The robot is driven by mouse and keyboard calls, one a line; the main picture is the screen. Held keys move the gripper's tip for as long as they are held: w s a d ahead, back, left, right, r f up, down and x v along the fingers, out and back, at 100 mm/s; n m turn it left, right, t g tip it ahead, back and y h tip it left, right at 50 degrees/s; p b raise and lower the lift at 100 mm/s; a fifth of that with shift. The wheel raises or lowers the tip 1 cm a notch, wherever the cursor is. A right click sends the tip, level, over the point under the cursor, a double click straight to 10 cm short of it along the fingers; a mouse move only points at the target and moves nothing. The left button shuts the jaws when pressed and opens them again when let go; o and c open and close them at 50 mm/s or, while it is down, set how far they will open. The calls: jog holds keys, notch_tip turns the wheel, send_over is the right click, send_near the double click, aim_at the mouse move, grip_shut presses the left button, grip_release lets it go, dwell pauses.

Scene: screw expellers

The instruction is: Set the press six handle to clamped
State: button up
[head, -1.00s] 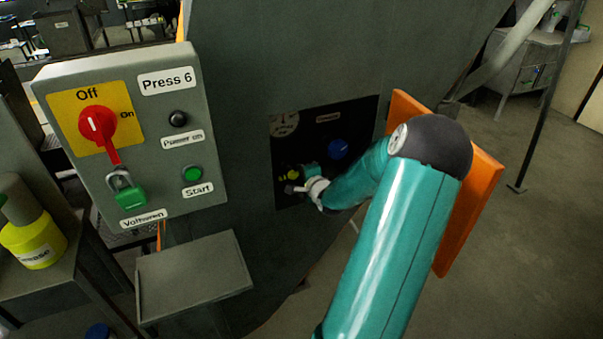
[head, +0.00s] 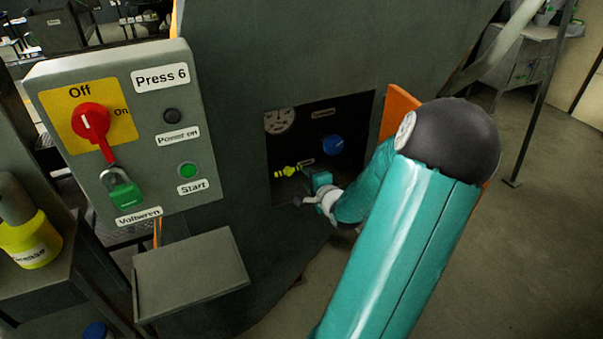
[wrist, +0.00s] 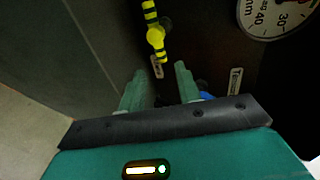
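A yellow-green handle (head: 288,171) with dark bands sits in the dark recess of the press, left of a blue knob (head: 332,145). In the wrist view the handle (wrist: 155,30) lies just beyond the fingertips, with its near end above the gap between them. My gripper (wrist: 160,82) is open, with two teal fingers spread apart and nothing between them. In the head view my gripper (head: 312,181) is in front of the recess, just right of and below the handle, and looks apart from it. The small label (wrist: 157,67) beside the handle is unreadable.
A gauge (head: 279,120) is at the recess's upper left; it also shows in the wrist view (wrist: 272,14). A "Press 6" control box (head: 140,130) with a red switch (head: 92,122) and green padlock (head: 122,190) is at left. A grey shelf (head: 190,273) projects below it.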

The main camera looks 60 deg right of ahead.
jog(key=v, duration=0.4)
jog(key=shift+s+a+r, duration=0.1)
jog(key=shift+s+a, duration=0.1)
jog(key=shift+s, duration=0.15)
